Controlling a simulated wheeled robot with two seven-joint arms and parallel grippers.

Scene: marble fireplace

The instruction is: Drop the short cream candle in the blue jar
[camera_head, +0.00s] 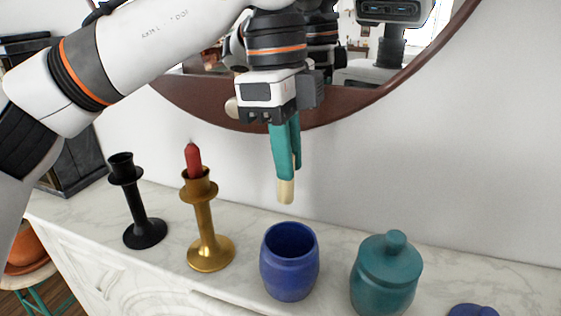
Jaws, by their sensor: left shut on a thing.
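My left gripper (286,176) comes down from the top middle, its teal fingers shut on the short cream candle (286,192). The candle hangs roughly upright, its lower end showing below the fingertips; its upper part is hidden between them. The blue jar (290,267) stands open on the marble mantel (237,284), below the candle in the picture. A gap shows between the candle's lower end and the jar's rim. My right gripper is not in view.
A gold holder (205,225) with a red candle (193,160) stands left of the jar, and an empty black holder (135,205) farther left. A lidded teal jar (386,275) stands right. A small blue object (472,310) is at the bottom right. A round mirror (345,112) hangs behind.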

